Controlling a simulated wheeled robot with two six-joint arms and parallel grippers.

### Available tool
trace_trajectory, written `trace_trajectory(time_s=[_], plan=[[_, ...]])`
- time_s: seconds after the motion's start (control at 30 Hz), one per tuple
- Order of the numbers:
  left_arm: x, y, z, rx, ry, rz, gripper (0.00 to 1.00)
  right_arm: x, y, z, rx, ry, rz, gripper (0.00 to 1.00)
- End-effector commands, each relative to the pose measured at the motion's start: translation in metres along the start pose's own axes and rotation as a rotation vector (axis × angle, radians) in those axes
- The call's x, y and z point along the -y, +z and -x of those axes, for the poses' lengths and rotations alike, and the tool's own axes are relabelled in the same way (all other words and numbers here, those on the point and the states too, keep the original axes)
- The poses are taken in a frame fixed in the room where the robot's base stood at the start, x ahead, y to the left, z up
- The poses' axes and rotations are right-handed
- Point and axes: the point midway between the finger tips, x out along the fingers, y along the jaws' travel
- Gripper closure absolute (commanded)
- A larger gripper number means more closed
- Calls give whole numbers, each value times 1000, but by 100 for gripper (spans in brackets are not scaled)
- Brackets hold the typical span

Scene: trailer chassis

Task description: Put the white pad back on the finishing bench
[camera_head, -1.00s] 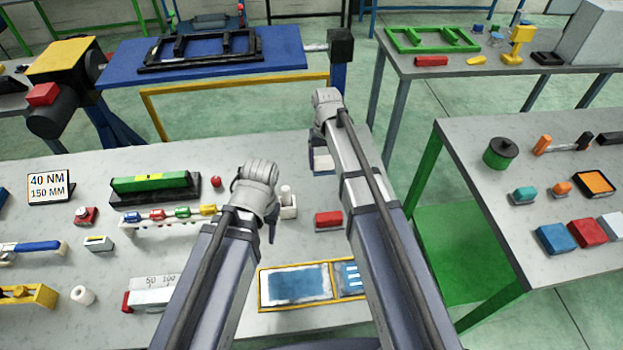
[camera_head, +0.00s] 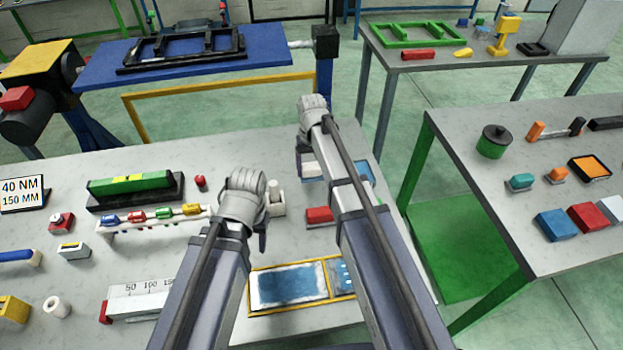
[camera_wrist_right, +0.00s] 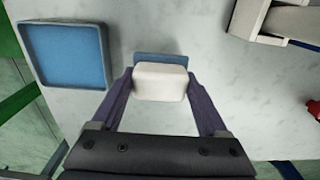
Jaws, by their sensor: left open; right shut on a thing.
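My right gripper (camera_wrist_right: 161,98) is shut on a white pad (camera_wrist_right: 160,80) with a blue part showing behind it. In the head view the white pad (camera_head: 308,169) shows beside my right forearm, over the near grey bench (camera_head: 110,240); I cannot tell whether it touches the top. My left gripper (camera_head: 262,236) is open over the same bench, its fingers mostly hidden by the wrist. A separate grey bench (camera_head: 480,150) on the right holds a blue block (camera_head: 556,225), a red block (camera_head: 588,219) and a pale block (camera_head: 612,208). No label shows which is the finishing bench.
A blue tray (camera_wrist_right: 65,54) lies beside the held pad. A red block (camera_head: 319,215) and a yellow-edged panel (camera_head: 290,286) lie on the near bench. A rack of coloured pieces (camera_head: 150,219) stands left of my left arm. A floor gap separates the near and right benches.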

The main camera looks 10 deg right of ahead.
Motion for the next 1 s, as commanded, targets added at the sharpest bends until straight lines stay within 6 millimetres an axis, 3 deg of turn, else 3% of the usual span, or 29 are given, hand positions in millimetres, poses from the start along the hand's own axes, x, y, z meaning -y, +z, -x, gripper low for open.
trace_trajectory(time_s=[0.3,0.77,0.8,1.0], plan=[[-3,-2,-36,0,0,0,50,0,0,-36,0,0,0,83],[-4,-2,-40,0,0,0,50,0,0,-41,0,0,0,83],[-4,-2,-39,0,0,0,50,0,0,-39,0,0,0,19],[-4,-2,-39,0,0,0,50,0,0,-39,0,0,0,0]])
